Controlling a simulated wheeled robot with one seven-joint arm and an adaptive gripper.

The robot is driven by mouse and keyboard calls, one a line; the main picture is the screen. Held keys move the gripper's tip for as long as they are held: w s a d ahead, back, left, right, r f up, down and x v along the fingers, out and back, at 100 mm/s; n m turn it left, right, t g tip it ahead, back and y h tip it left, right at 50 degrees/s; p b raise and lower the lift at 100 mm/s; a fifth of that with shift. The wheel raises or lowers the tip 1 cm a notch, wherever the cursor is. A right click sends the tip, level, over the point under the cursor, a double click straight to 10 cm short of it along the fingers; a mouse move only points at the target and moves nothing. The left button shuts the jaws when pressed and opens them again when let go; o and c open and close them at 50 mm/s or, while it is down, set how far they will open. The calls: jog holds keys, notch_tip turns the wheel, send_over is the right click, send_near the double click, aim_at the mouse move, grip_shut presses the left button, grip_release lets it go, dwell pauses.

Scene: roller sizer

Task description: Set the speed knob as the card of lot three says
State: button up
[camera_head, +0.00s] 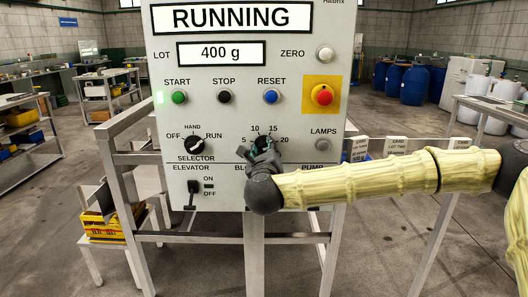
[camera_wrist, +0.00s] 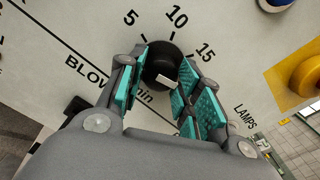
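The speed knob (camera_wrist: 160,65) is black with a white mark and sits on the grey panel (camera_head: 225,125). Its scale shows 5, 10 and 15 in the wrist view, and 20 also in the head view. My gripper (camera_wrist: 163,62) has a teal-padded finger on each side of the knob, and both tips appear to touch it. In the head view my gripper (camera_head: 265,148) covers most of the knob. The white mark lies toward the lower part of the knob, away from the numbers. Several cards (camera_head: 398,145) stand right of the panel; their small print is unreadable.
The panel display (camera_head: 225,17) reads RUNNING and the lot display (camera_head: 221,53) reads 400 g. A red stop button (camera_head: 322,95) on yellow, a lamps button (camera_head: 323,145), the selector (camera_head: 195,145) and the elevator switch (camera_head: 192,190) are near my gripper. My arm extends right, below the cards.

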jog(key=shift+o, duration=1.3)
jog(key=s, duration=1.2)
